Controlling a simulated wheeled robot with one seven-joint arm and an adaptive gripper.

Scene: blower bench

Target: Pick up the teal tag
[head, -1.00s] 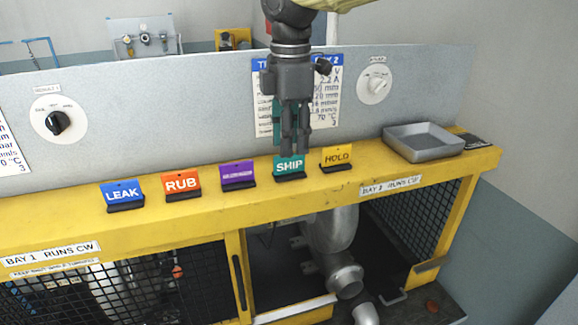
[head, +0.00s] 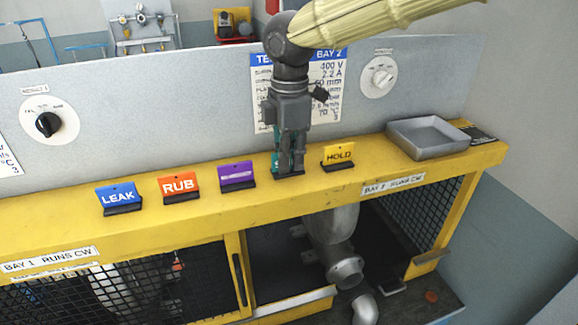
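The teal tag (head: 275,163) stands in a dark holder on the yellow bench ledge, between the purple tag (head: 237,175) and the yellow HOLD tag (head: 338,155). My gripper (head: 290,168) points down right over the teal tag in the head view. Its fingers cover most of the tag and its lettering; only a narrow teal strip shows at their left. The fingertips are low, close to the holder. I cannot tell whether they are closed on the tag or only in front of or around it.
A grey metal tray (head: 431,140) sits at the right end. A grey panel with dials and a spec sheet rises behind.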

